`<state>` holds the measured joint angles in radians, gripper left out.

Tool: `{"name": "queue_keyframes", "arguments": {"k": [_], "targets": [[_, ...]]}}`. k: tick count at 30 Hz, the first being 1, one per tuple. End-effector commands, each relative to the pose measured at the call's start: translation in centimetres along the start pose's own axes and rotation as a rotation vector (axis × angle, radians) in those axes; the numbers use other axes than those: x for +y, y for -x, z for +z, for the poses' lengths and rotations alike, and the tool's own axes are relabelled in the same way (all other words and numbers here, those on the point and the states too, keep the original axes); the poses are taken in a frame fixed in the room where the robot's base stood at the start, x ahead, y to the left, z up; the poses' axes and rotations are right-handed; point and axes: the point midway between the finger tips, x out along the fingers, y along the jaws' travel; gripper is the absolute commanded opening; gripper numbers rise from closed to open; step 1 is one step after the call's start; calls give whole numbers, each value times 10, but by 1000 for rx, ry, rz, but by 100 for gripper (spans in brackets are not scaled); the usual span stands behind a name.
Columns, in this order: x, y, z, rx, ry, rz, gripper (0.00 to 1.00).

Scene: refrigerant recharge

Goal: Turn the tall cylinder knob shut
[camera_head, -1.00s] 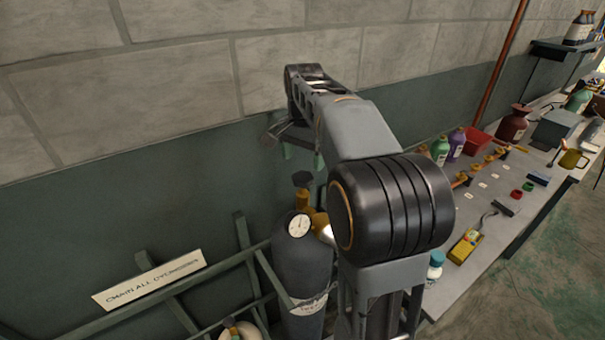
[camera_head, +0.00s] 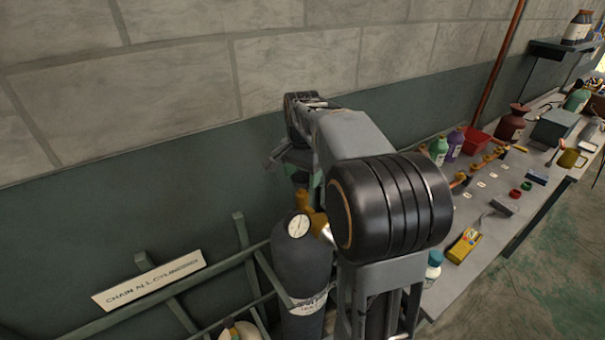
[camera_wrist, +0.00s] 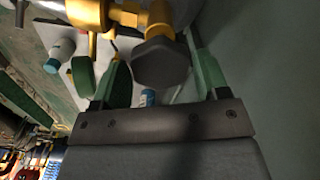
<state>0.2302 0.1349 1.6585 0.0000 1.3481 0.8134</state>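The tall dark grey cylinder (camera_head: 301,268) stands by the wall with a brass valve (camera_head: 305,201) and a round white gauge (camera_head: 298,226) at its top. Its dark knob is hidden behind my gripper (camera_head: 303,176) in the head view. In the wrist view the dark, many-sided knob (camera_wrist: 160,63) appears between the green fingers of my gripper (camera_wrist: 159,72), with brass fittings (camera_wrist: 128,15) beyond it. The fingers are apart, one on each side of the knob. I cannot tell whether either finger touches it.
A green rail rack (camera_head: 255,262) with a "chain all cylinders" sign (camera_head: 148,279) surrounds the cylinder's left side. A shorter, pale cylinder top (camera_head: 240,331) shows at the bottom edge. A bench (camera_head: 470,285) with bottles and a yellow meter (camera_head: 464,245) lies to the right. The wall is close behind.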

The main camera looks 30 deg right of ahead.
Motion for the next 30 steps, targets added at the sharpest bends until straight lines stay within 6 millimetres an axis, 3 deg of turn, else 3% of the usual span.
{"name": "queue_keyframes", "arguments": {"k": [10,20,30], "targets": [[0,0,0,0,0,0,35],[0,1,0,0,-65,0,35],[0,1,0,0,-342,0,35]]}}
